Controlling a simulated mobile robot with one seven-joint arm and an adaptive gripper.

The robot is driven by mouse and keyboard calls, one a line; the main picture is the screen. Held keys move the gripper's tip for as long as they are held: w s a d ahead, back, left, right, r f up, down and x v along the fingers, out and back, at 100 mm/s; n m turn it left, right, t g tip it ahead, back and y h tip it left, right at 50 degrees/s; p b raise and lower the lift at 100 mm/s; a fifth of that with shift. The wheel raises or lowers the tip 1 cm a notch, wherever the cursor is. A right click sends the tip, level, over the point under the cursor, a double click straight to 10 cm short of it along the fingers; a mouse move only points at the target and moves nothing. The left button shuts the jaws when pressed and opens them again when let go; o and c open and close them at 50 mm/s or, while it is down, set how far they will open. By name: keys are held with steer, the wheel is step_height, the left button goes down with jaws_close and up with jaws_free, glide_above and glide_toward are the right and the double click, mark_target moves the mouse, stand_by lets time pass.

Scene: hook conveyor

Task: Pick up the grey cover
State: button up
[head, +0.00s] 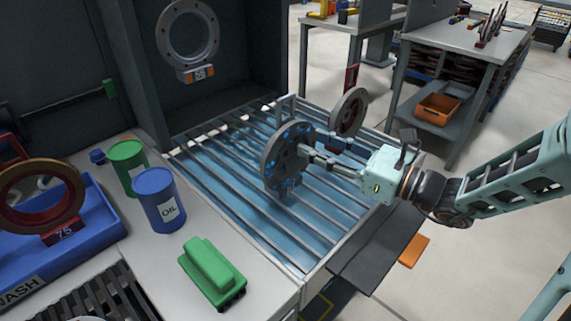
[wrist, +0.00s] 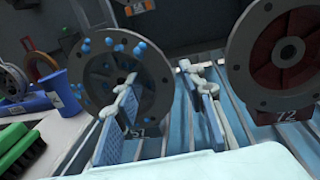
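The grey cover (head: 283,150) is a round grey disc with blue spots, standing upright on the slatted rack. It also shows in the wrist view (wrist: 150,85), where its foot is marked 51. My gripper (head: 318,158) is at the right side of the cover in the head view. In the wrist view my gripper (wrist: 160,105) has its two blue-padded fingers wide apart. The left finger overlaps the cover's face in the picture; the right finger is to the right of its rim. I cannot tell whether either finger touches it.
A ring-shaped part with a dark red face (wrist: 285,55), marked 72, stands close on the right. The slatted rack (head: 225,190) is over blue liquid. A blue oil drum (head: 158,198), a green drum (head: 126,160) and a green brush (head: 212,270) stand on the left counter.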

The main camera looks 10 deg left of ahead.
steer(key=shift+w+a, duration=0.2)
steer(key=shift+a, duration=0.25)
jaws_close()
steer(key=shift+r, duration=0.2)
